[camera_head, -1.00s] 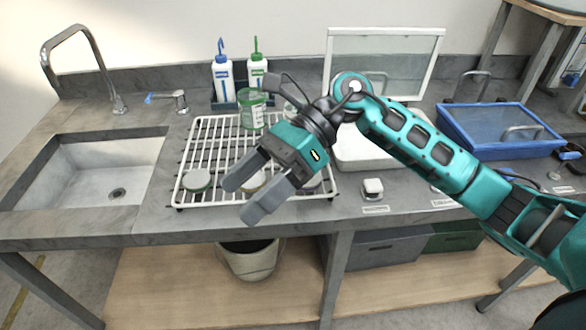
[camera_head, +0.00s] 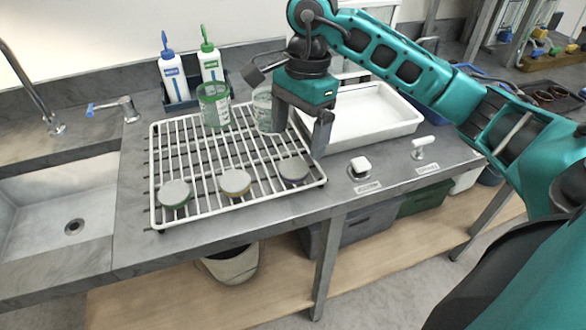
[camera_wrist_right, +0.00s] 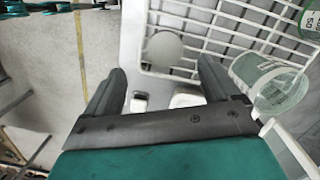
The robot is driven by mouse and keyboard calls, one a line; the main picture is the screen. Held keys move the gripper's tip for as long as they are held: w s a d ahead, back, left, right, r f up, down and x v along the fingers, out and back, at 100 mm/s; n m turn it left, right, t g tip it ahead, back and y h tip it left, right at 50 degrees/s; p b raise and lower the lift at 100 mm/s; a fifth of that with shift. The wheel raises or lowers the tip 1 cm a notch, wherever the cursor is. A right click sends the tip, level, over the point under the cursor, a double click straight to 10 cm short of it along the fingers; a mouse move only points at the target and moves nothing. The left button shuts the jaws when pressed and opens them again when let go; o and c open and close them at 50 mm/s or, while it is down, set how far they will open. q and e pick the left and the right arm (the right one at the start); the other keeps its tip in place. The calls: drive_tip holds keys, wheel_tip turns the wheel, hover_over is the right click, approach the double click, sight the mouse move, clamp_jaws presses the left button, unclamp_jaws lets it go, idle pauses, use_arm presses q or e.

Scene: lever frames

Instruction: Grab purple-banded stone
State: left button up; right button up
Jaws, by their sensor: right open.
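The purple-banded stone (camera_head: 294,170), a round grey disc with a dull purple rim, lies on the right front of the white wire rack (camera_head: 152,190). My right gripper (camera_head: 298,142) points down above and slightly behind it, open and empty. In the right wrist view a pale round stone (camera_wrist_right: 164,49), apparently the same one, lies beyond and between the open fingertips (camera_wrist_right: 162,72); its band is not visible there. A yellow-banded stone (camera_head: 235,183) and a green-banded stone (camera_head: 174,193) lie to its left on the rack. My left gripper is not in view.
A green-marked beaker (camera_head: 214,104) and a clear beaker (camera_head: 264,108) stand on the rack's back part, the clear one close to my right gripper. Two wash bottles (camera_head: 173,78) stand behind. A white tray (camera_head: 375,115) is to the right, the sink (camera_head: 60,205) to the left.

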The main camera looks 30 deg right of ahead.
sight(294, 167)
drive_tip(key=f, duration=0.7)
drive_tip(key=shift+w+a+f, duration=0.1)
drive_tip(key=shift+w+a, duration=0.05)
drive_tip(key=shift+w, duration=0.15)
drive_tip(key=shift+c, duration=0.3)
drive_tip(key=c, duration=1.1)
